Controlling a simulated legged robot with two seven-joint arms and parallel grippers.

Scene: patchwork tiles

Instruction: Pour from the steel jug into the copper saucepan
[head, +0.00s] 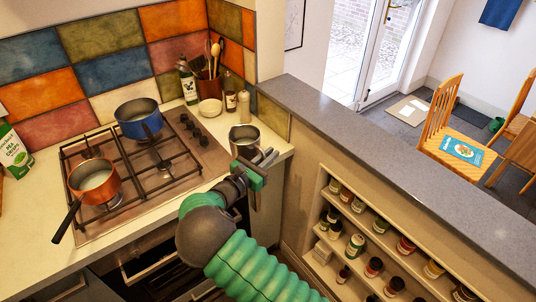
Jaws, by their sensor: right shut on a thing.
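The steel jug (243,136) stands upright at the right end of the counter, by the wall corner. My right gripper (262,160) is at the jug's near right side, shut on it; the fingers hide its handle area. The jug's contents cannot be made out. The copper saucepan (88,189) sits on the front left of the gas hob, its dark handle pointing toward the near left. Something pale shows inside it. My left gripper is not in view.
A grey ledge (380,165) and spice shelves (345,215) lie to the right.

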